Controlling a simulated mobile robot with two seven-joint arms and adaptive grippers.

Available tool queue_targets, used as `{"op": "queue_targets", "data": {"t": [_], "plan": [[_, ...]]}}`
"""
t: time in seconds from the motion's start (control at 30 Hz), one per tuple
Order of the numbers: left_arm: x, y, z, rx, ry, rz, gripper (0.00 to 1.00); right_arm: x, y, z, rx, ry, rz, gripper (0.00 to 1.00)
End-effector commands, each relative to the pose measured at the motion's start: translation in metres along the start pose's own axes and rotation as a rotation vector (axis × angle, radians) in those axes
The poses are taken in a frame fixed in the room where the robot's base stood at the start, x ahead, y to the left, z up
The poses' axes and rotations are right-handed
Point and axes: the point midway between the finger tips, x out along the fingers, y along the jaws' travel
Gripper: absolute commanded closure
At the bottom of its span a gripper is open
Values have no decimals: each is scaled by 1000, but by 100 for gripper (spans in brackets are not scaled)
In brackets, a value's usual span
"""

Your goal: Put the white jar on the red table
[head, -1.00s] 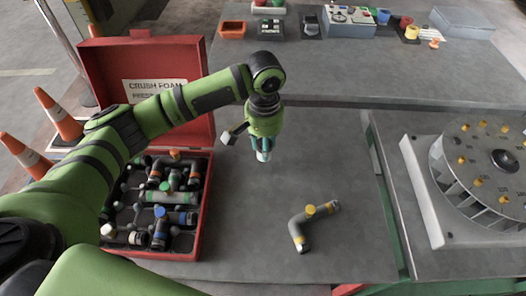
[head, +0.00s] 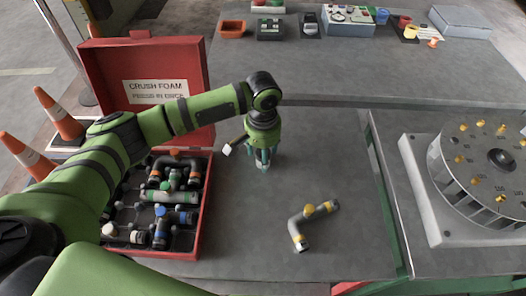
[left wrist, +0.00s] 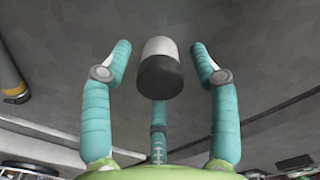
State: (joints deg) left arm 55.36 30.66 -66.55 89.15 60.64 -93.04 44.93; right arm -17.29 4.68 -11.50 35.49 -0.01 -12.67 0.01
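The white jar (left wrist: 158,48), with a dark end facing the camera, is between the teal fingers in the left wrist view. A small pale part of it (head: 262,163) shows among the fingers in the head view. My left gripper (head: 262,158) is low over the grey table, pointing down. Its fingers (left wrist: 160,58) are spread around the jar, with gaps visible at both sides. The fingers hide most of the jar in the head view. My right gripper is not in view.
An open red case (head: 203,205) with pipe fittings in foam stands left of the gripper. A grey elbow pipe with yellow parts (head: 299,231) lies to the right. A large round dial device (head: 490,170) stands at right. Small bins and instruments line the back.

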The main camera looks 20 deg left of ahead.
Motion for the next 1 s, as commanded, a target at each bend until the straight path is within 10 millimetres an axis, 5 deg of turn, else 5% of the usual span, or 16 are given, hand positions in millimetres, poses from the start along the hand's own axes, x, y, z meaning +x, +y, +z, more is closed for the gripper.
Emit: {"op": "queue_targets", "data": {"t": [0.33,0.7,1.0], "plan": [[-12,0,-1,0,4,0,39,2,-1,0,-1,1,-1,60],[-88,0,-1,0,5,1,39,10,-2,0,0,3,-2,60],[-122,0,0,-1,1,0,39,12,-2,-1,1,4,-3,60]]}}
